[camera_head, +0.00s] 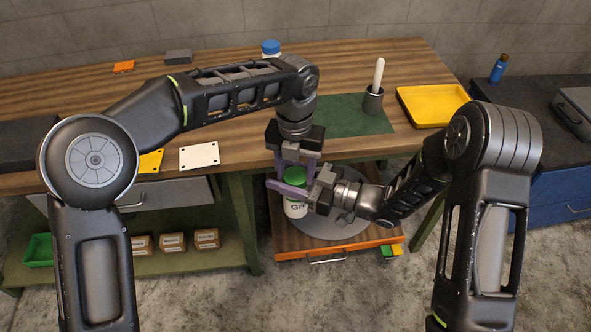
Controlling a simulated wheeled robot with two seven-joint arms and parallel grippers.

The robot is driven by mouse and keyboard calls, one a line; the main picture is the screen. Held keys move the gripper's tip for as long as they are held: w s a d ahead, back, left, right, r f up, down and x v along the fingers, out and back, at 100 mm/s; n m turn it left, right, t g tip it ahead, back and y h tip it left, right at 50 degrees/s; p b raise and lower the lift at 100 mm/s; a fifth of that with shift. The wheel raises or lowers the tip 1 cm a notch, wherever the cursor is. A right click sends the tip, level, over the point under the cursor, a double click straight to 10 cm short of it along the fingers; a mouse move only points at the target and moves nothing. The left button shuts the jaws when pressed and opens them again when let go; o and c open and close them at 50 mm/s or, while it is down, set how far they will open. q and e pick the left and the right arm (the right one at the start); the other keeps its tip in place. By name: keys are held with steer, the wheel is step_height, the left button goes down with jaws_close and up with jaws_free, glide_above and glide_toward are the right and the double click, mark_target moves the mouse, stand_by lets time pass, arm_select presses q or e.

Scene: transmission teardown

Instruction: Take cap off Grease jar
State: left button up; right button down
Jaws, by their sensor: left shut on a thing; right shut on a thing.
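The grease jar (295,209) is a white jar with dark lettering, partly readable as "Gr", and a green cap (296,175). It stands upright over a round grey plate on a low wooden stand. My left gripper (293,170) comes down from above with its purple fingers shut on the green cap. My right gripper (290,192) reaches in from the right, its purple fingers shut around the upper part of the jar. The fingers hide part of the cap and the jar's neck. I cannot tell whether the cap is still seated on the jar.
The round grey plate (340,222) lies on the stand (300,243). On the workbench are a green mat (335,122), a dark cup (373,103) with a white stick, a yellow tray (420,92) and a white plate (198,156). A blue cabinet (560,190) stands right.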

arm_select(q)
steer(key=o, duration=1.6)
steer(key=shift+c, duration=0.2)
steer(key=shift+r, duration=2.25)
